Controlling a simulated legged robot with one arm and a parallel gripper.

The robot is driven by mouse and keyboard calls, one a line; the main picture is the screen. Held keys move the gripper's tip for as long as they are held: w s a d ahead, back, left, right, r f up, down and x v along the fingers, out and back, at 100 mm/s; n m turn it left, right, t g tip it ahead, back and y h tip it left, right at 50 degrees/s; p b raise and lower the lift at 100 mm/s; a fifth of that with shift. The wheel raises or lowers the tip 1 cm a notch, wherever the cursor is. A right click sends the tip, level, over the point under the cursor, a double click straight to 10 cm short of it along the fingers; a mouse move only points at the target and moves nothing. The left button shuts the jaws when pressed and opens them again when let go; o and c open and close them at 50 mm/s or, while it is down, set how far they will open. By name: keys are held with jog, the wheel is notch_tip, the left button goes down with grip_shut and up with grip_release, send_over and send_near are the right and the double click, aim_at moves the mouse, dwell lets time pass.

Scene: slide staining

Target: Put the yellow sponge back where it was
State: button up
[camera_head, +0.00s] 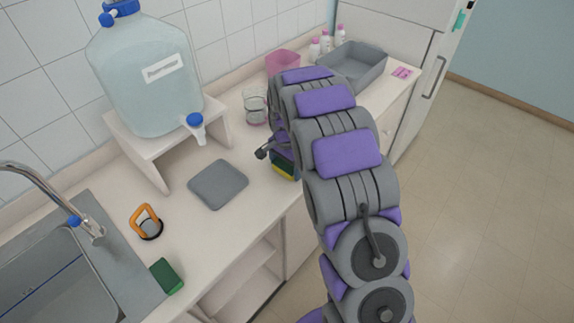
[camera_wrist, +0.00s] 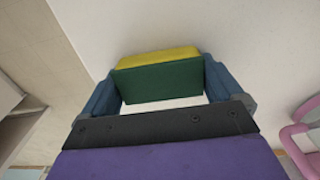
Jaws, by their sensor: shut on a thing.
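The yellow sponge (camera_wrist: 158,58), with a dark green face, is held between the two fingers of my gripper (camera_wrist: 158,88) in the wrist view. In the head view the sponge (camera_head: 285,168) shows just left of my arm, near the counter's front edge. My arm hides most of the gripper there. Whether the sponge touches the counter cannot be told. Another sponge (camera_head: 166,276), with a green top, lies on the counter at the right rim of the sink.
A grey mat (camera_head: 218,184) lies on the counter, with an orange-handled item (camera_head: 147,222) left of it. A water jug (camera_head: 150,75) stands on a white stand. A glass beaker (camera_head: 255,105), pink container (camera_head: 282,62), bottles and grey tray (camera_head: 352,66) stand farther back.

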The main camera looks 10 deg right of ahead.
aim_at(284, 165)
jog(key=o, duration=0.7)
jog(key=shift+a, duration=0.4)
jog(key=shift+o, duration=0.2)
jog(key=shift+a, duration=0.35)
jog(key=shift+d, duration=0.65)
jog(key=shift+r, duration=0.2)
notch_tip(284, 165, up, 11)
jog(key=p, duration=0.3)
jog(key=s+r+n, duration=0.2)
jog(key=s+r, duration=0.4)
jog(key=s, duration=0.2)
jog(key=s+r+n+g, duration=0.1)
jog(key=s+r+n, duration=0.2)
jog(key=s, duration=3.1)
jog(key=n, duration=0.5)
jog(key=shift+s+a+n+g, duration=0.15)
jog(key=shift+a+n+g, duration=0.15)
jog(key=shift+n+g, duration=0.1)
jog(key=shift+r, duration=0.1)
